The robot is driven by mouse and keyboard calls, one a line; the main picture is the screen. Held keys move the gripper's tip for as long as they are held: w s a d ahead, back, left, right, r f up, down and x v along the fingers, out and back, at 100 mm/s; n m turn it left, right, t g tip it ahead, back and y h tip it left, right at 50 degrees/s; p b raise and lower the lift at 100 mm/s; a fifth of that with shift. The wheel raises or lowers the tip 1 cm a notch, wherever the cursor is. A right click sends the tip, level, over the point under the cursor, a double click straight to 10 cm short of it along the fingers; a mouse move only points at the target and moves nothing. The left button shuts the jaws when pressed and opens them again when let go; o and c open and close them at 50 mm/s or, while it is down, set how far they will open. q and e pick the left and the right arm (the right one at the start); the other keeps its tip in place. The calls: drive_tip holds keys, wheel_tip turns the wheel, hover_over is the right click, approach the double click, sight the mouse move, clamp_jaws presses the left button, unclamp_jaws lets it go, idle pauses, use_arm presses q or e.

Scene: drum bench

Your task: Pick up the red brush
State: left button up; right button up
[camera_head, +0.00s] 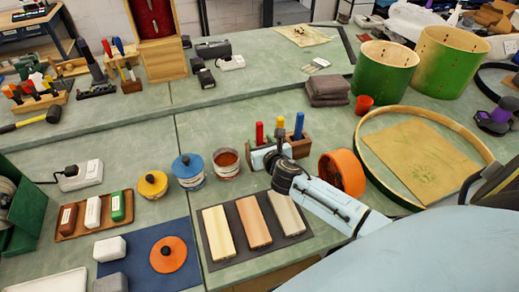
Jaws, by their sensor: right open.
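A red upright handle (259,134), apparently the red brush, stands with a yellow handle (281,125) and a blue handle (298,126) in a brown wooden holder (300,149) at the middle of the bench. Their lower ends are hidden. My right gripper (270,156) is open, in front of the holder and just below the red handle in the picture. It hides part of the holder. I cannot tell whether it touches the red handle. My left gripper is not in view.
An orange roll (342,173) and a large wooden hoop (472,143) lie to the right. A tin with reddish contents (227,170) and a blue-lidded tin (188,171) stand left. A dark mat (208,253) with several boards lies in front. Folded grey cloths (326,90) are behind.

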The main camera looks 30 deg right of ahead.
drive_tip(key=shift+x, duration=0.95)
drive_tip(key=c, duration=0.8)
drive_tip(key=shift+r, duration=0.1)
